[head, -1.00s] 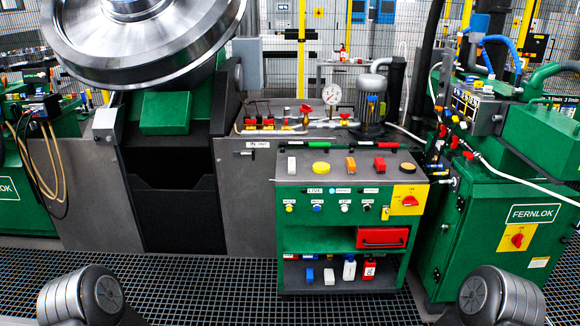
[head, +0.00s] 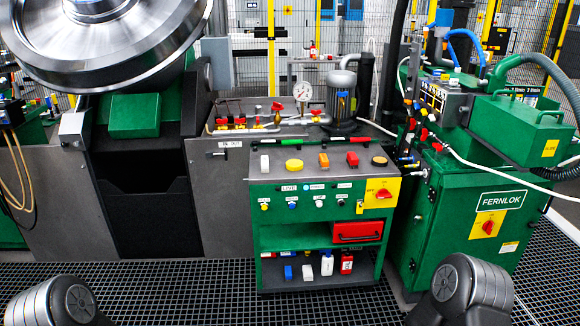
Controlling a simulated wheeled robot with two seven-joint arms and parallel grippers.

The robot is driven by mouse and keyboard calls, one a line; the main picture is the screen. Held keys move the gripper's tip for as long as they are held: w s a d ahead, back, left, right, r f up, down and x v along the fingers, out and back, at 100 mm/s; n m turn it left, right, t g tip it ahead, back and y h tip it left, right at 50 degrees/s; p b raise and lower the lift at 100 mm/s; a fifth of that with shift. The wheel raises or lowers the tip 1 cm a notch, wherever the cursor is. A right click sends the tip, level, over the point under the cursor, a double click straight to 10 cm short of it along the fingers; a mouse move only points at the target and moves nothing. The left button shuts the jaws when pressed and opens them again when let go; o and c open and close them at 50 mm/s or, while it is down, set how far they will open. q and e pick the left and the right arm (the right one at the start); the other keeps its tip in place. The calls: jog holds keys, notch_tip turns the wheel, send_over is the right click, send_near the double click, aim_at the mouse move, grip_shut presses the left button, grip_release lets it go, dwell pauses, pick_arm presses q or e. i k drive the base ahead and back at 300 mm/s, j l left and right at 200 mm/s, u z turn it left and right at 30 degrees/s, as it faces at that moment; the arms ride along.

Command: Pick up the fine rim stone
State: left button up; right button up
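A green tool cart (head: 320,235) stands in front of me. On its grey top lie a small white block (head: 265,163), a yellow round piece (head: 294,165), an orange block (head: 324,160), a red block (head: 352,159) and a dark brown round piece (head: 379,161). I cannot tell from the picture which of them, if any, is the fine rim stone. Parts of my two arms show at the bottom left and bottom right. Neither of my grippers is in view.
A large steel rail wheel (head: 100,50) hangs over the machine at upper left. The cart's lower shelf holds small bottles (head: 327,264) under a red drawer (head: 357,231). A green FERNLOK cabinet (head: 480,225) stands right of the cart. Grating floor (head: 180,285) lies in front.

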aim_at(265, 167)
jog(key=i+l, duration=0.2)
jog(key=i, duration=0.2)
jog(key=i+u, duration=0.2)
jog(key=i, duration=0.45)
jog(key=i+l+u, duration=0.25)
jog(key=i, duration=0.4)
jog(key=i+j+u, duration=0.1)
jog(key=i+j, duration=0.25)
jog(key=j, duration=0.15)
jog(key=i+j+u, duration=0.1)
jog(key=i+j, duration=0.25)
jog(key=j, duration=0.1)
